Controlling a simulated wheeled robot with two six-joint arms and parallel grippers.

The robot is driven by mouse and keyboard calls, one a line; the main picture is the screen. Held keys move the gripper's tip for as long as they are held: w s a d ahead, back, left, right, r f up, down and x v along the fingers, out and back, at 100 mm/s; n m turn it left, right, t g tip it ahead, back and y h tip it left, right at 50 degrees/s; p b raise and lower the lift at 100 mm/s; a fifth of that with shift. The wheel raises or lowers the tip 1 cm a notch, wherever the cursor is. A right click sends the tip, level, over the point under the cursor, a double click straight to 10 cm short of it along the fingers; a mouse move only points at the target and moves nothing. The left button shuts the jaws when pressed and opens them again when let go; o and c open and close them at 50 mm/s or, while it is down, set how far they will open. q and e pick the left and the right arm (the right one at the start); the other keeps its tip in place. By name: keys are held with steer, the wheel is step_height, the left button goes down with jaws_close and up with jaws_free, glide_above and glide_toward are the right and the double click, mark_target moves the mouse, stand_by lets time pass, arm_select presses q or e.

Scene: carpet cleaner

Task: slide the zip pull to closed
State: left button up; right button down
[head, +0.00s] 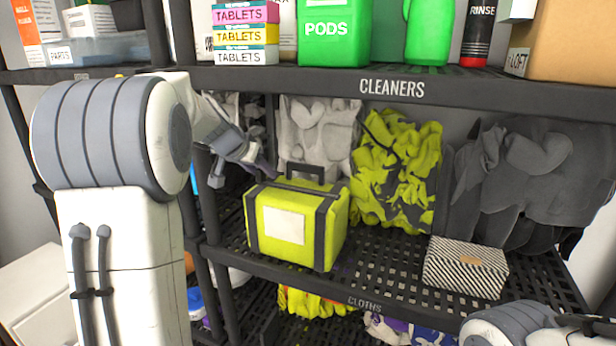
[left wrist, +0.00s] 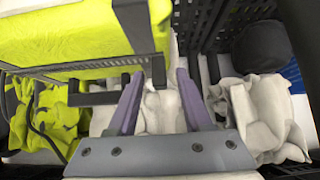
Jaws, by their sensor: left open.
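A yellow-green bag (head: 330,222) with dark straps, a dark top handle (head: 305,170) and a pale label stands on the middle shelf. My left gripper (head: 268,172) is at the bag's upper left back edge, near the handle. In the left wrist view the bag (left wrist: 70,35) fills the upper left, with a thin dark line along its edge. The gripper's two purple fingers (left wrist: 160,78) are apart there. A small dark piece shows between their tips; I cannot tell whether it is the zip pull. My right gripper is out of view; only part of that arm shows at lower right.
A striped box (head: 465,267) stands right of the bag on the perforated shelf (head: 385,262). Grey, white and yellow-green cloths hang behind. The upper shelf edge (head: 450,90) runs above my left gripper. Bare shelf lies between bag and box.

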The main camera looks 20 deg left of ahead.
arm_select(q)
steer(key=shift+p+v, duration=0.3)
steer(key=shift+v, duration=4.2)
